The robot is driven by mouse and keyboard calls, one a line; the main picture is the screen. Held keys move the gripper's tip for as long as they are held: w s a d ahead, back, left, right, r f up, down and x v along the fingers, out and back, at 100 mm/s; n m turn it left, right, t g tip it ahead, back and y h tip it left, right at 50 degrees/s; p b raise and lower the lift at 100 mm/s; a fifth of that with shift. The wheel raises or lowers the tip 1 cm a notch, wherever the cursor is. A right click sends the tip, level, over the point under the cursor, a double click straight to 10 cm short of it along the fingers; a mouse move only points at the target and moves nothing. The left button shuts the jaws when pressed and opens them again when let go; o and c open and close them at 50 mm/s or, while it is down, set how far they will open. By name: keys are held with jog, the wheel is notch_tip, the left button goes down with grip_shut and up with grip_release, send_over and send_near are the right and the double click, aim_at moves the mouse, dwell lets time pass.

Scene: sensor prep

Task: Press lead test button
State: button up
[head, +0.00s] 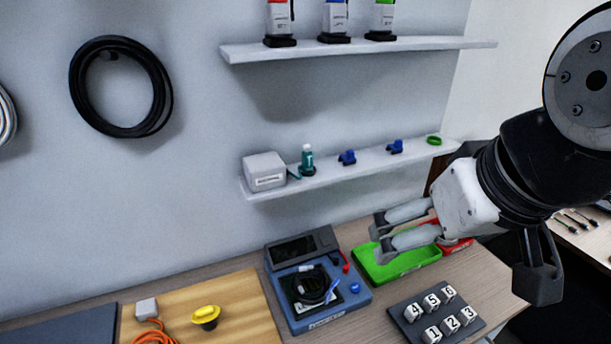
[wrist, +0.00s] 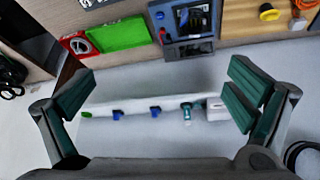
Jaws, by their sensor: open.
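A blue test device (head: 330,322) sits on the wooden bench with a dark screen at its back and a coiled black cable (head: 312,286) on its top. A small blue round button (head: 354,288) is at its front right corner. The device also shows at the top of the wrist view (wrist: 168,50). My gripper (head: 376,241) is open and empty, in the air to the right of the device and above the green tray. In the wrist view my gripper (wrist: 160,100) has its fingers wide apart with nothing between them. No lettering on the button can be read.
A green tray (head: 405,264) lies right of the device, and a block of numbered keys (head: 408,327) stands in front. A wooden board with a yellow knob (head: 206,314) is to the left. A low shelf (head: 350,171) with small items juts from the wall behind.

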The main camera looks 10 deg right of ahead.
jog(key=shift+a, duration=0.1)
grip_shut()
dwell(1.2)
